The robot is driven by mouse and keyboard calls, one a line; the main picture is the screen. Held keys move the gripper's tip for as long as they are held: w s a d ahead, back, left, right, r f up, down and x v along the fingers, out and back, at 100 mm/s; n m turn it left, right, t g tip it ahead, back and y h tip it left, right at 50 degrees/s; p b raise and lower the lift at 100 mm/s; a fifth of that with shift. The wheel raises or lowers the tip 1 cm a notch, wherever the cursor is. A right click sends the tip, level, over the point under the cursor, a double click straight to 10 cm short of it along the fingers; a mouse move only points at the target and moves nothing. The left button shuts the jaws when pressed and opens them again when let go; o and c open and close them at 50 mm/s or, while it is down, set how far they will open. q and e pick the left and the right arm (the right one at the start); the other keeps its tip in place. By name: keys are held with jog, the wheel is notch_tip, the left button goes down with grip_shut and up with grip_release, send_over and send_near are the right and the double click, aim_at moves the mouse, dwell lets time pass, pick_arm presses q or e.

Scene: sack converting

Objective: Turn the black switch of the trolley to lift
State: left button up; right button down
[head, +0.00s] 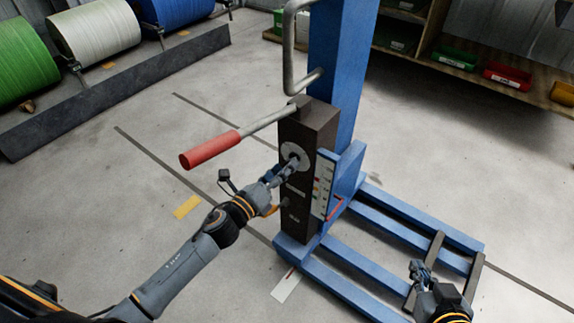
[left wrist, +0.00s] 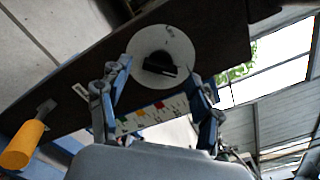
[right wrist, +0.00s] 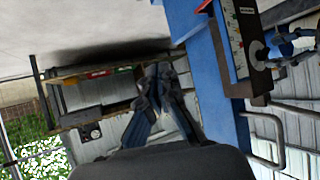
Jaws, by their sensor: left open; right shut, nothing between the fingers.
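The trolley is a blue lifting frame (head: 335,60) with a dark control box (head: 298,220) on its mast. The black switch (left wrist: 160,64) sits on a pale round plate (left wrist: 180,45) on the box, seen in the left wrist view. In the head view the plate (head: 294,150) shows, with the switch mostly hidden behind my gripper. My left gripper (head: 291,168) is open in front of the plate. In the left wrist view its fingers (left wrist: 157,85) stand apart on either side below the switch; I cannot tell whether they touch it. My right gripper (head: 418,270) is shut and empty above the trolley's legs.
A red-handled lever (head: 210,150) sticks out left from the box. A grey bent handle (head: 290,50) rises above it. A coloured scale (head: 324,182) is beside the plate. Blue legs (head: 420,225) spread over the floor. Large rolls (head: 95,38) stand back left; a bin shelf (head: 480,68) stands back right.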

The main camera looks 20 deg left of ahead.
pick_arm(q)
jog(key=shift+x, duration=1.05)
pick_arm(e)
jog(key=shift+w+a+r+t, duration=0.15)
jog(key=shift+w+r+t, duration=0.15)
jog(key=shift+w+r, duration=0.1)
jog(key=shift+s, duration=0.1)
